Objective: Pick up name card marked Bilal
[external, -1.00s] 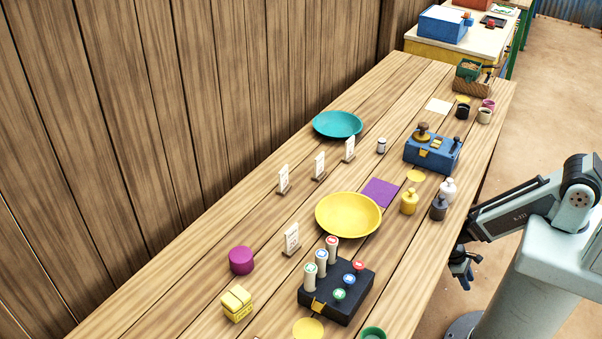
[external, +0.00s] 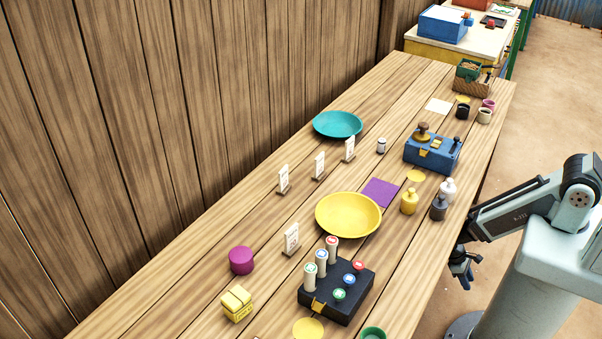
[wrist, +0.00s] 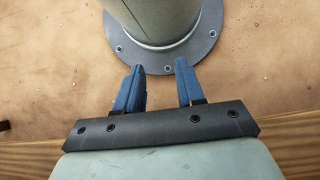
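Three are in a row near the wall: a left card (external: 283,177), a middle card (external: 319,164) and a right card (external: 349,147). Another card (external: 291,237) stands nearer, left of the yellow plate. Their writing is too small to read, so I cannot tell which is marked Bilal. My gripper (external: 465,273) hangs off the table's right edge, far from the cards. In the wrist view, my gripper's blue fingers (wrist: 160,90) are apart with nothing between them.
A yellow plate (external: 348,229) and a black box (external: 318,302) with stamps lie between my arm and the cards. The table's left strip is mostly clear.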

